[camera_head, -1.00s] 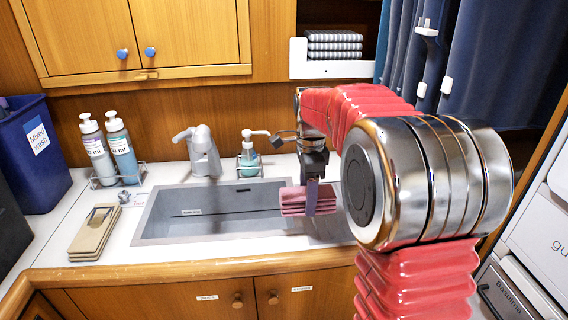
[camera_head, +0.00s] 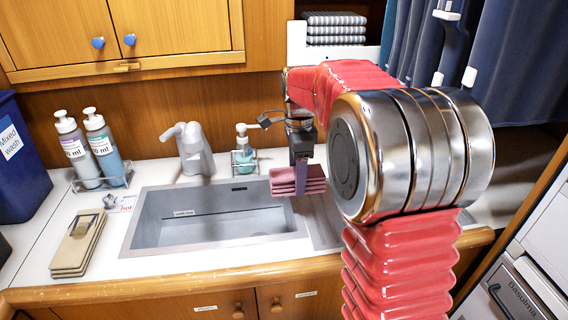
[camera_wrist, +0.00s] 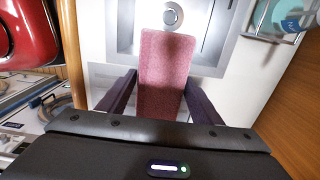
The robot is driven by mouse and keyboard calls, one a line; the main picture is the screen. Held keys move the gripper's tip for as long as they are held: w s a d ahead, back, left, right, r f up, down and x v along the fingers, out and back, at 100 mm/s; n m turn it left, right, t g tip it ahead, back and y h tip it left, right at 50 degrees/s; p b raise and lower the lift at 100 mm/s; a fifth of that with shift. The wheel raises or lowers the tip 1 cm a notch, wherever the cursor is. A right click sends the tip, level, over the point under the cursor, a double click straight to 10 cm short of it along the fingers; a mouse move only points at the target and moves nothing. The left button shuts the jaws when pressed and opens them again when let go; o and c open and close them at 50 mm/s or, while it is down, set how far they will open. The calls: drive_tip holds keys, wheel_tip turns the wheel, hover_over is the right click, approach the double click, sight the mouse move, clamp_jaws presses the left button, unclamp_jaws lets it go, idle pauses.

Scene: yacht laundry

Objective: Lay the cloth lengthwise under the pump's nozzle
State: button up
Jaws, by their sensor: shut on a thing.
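A folded pink cloth (camera_head: 285,181) is in my gripper (camera_head: 301,178), with its layers stacked flat. My gripper is shut on it and holds it above the right end of the sink. In the wrist view the cloth (camera_wrist: 165,70) extends forward between the two dark fingers (camera_wrist: 162,92). The pump bottle (camera_head: 245,158), teal with a white pump head and nozzle, stands behind the sink, to the left of and behind the cloth. It is partly in view at the top right of the wrist view (camera_wrist: 292,20). The exact height of the cloth is hard to tell.
The grey sink (camera_head: 215,220) is empty. Striped towels (camera_head: 335,28) lie on a shelf.

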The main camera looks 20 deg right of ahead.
drive_tip(key=w+d, duration=0.2)
drive_tip(key=w, duration=0.7)
drive_tip(key=w+d, duration=0.2)
drive_tip(key=w, duration=0.7)
drive_tip(key=shift+w, duration=0.25)
drive_tip(key=shift+w, duration=0.15)
drive_tip(key=shift+w, duration=0.1)
drive_tip(key=shift+f, duration=1.75)
wheel_tip(320, 180, down, 2)
drive_tip(key=shift+f, duration=0.2)
drive_tip(key=shift+w+f, duration=0.2)
drive_tip(key=shift+f, duration=0.35)
